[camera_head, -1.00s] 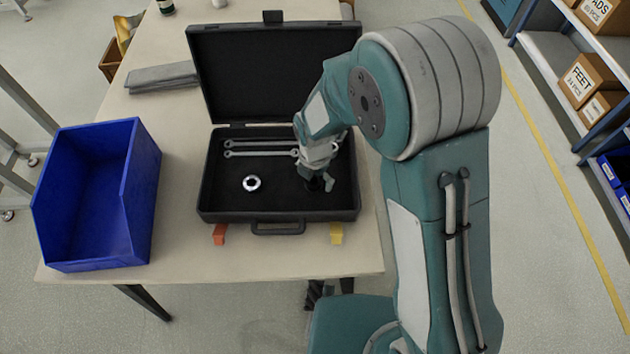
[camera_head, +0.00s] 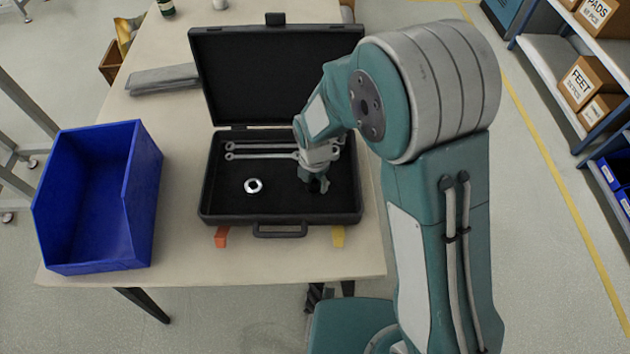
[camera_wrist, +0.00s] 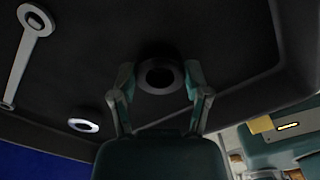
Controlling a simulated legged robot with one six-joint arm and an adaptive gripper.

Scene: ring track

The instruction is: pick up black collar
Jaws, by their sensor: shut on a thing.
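The black collar (camera_wrist: 160,75) shows in the wrist view as a dark ring with a lighter inner rim, between my two fingertips. My gripper (camera_wrist: 160,84) is shut on it, one finger at each side. In the head view my gripper (camera_head: 316,187) points down into the right half of the open black case (camera_head: 232,215). The collar is mostly hidden there behind the fingers. I cannot tell whether it still touches the case floor.
A silver ring (camera_head: 254,186) lies left of my gripper in the case. Several wrenches (camera_head: 255,155) lie behind it. The raised lid (camera_head: 262,75) stands at the back. A blue bin (camera_head: 140,215) stands left of the case. Orange (camera_head: 222,237) and yellow (camera_head: 338,237) tabs are in front.

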